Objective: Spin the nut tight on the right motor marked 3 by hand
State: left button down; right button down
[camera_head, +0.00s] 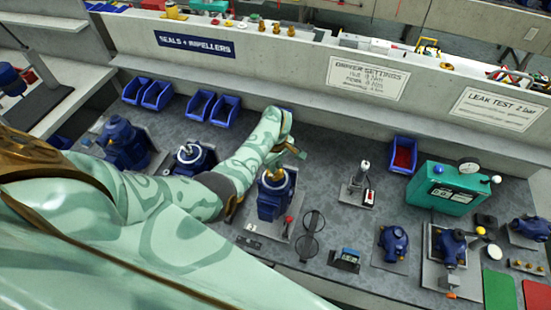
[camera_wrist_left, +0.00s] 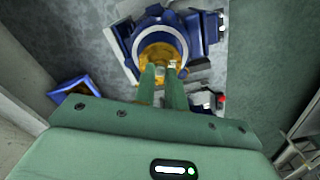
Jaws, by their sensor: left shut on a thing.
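The right motor (camera_head: 275,204) is a dark blue unit with a brass-coloured top, standing on a grey base plate in front of the wall. In the left wrist view the motor (camera_wrist_left: 193,28) is seen from above. The brass nut (camera_wrist_left: 158,48) sits at its middle, and a brass part (camera_head: 270,180) shows there in the head view. My left gripper (camera_wrist_left: 163,70) reaches down to the motor from above, its two green fingers shut on the nut. The fingertips partly cover the nut, so its seating is hidden. No number is readable on the motor. My right gripper is not in view.
Two more blue motors, one at far left (camera_head: 126,147) and one in the middle (camera_head: 194,160), stand left of it. Blue bins (camera_head: 226,112) line the wall. A green tester (camera_head: 443,187) stands further right.

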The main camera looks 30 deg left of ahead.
pick_arm(q)
jog(key=shift+r+m+p, duration=0.1)
jog(key=shift+m+p, duration=0.3)
jog(key=shift+m, duration=0.7)
jog(key=m+p, duration=0.1)
jog(key=m, duration=0.2)
jog(key=shift+m, duration=0.4)
jog(key=shift+m+p, duration=0.35)
jog(key=shift+m, duration=0.25)
jog(key=c, duration=1.6)
grip_release()
